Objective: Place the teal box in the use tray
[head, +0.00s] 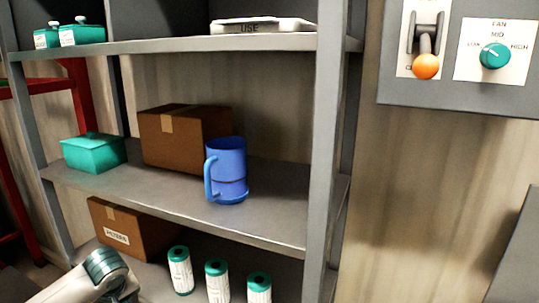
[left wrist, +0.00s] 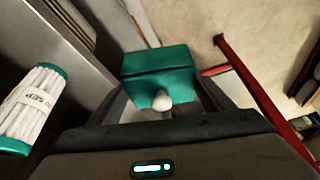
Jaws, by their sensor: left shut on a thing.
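A teal box (left wrist: 158,72) with a lid seam and a pale knob is between the fingers of my left gripper (left wrist: 166,98) in the left wrist view. The gripper is shut on it. In the head view only part of my left arm shows at the lower left; its fingers and the held box are not seen there. Another teal box (head: 94,155) with a lid and knob sits on the middle shelf at left. The use tray (head: 262,25), white and marked USE, lies on the upper shelf. My right gripper is not in view.
Beside the middle-shelf teal box are a brown carton (head: 185,138) and a blue mug (head: 228,170). Below are a filter carton (head: 135,230) and several white-and-teal cartridges (head: 217,282). Labelled teal containers (head: 80,34) stand at upper left. A grey post (head: 325,150) bounds the shelves.

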